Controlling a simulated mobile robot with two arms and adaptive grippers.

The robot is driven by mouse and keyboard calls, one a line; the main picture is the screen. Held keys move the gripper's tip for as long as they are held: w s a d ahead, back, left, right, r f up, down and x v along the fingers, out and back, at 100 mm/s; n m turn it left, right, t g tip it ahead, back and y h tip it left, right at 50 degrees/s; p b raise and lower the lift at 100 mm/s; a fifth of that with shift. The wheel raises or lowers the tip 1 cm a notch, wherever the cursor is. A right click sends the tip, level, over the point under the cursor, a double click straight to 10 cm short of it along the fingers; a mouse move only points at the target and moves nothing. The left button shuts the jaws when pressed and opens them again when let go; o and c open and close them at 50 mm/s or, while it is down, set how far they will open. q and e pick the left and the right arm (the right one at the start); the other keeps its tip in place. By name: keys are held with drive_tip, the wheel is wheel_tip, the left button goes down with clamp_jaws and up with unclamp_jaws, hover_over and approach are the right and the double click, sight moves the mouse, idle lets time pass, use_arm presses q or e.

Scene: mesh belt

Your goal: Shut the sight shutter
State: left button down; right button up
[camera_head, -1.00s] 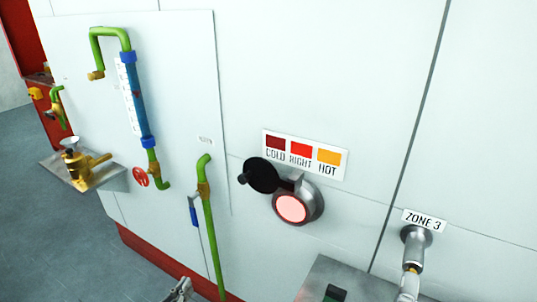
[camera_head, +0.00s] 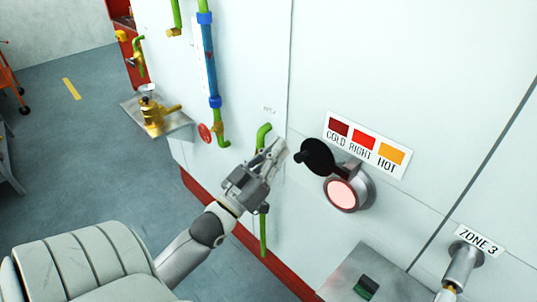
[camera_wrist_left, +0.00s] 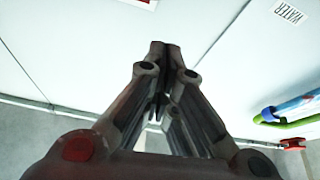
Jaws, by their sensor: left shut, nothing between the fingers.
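The sight shutter (camera_head: 317,157) is a black round disc with a small knob on its left side. It is swung up and left of the sight glass (camera_head: 341,194), a glowing pink round window in a metal ring on the white wall. The glass is uncovered. My left gripper (camera_head: 275,150) is shut and empty, just left of the shutter knob, with a small gap seeming to lie between them. In the left wrist view its closed fingers (camera_wrist_left: 163,50) point at the white wall, and the shutter does not show there. My right gripper is not in view.
A COLD/RIGHT/HOT colour plate (camera_head: 366,145) is above the shutter. A green pipe (camera_head: 263,230) runs behind my left gripper. A ZONE 3 fitting (camera_head: 463,265) is at right.

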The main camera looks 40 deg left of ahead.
use_arm(q)
drive_tip(key=w, duration=0.1)
drive_tip(key=w+f+p, duration=0.2)
drive_tip(key=w, duration=0.1)
drive_tip(key=shift+w+d+f, duration=0.1)
drive_tip(key=shift+d+f, duration=0.1)
drive_tip(key=shift+d, duration=0.1)
drive_tip(key=shift+w+f, duration=0.1)
drive_tip(key=shift+f, duration=0.05)
idle(0.3)
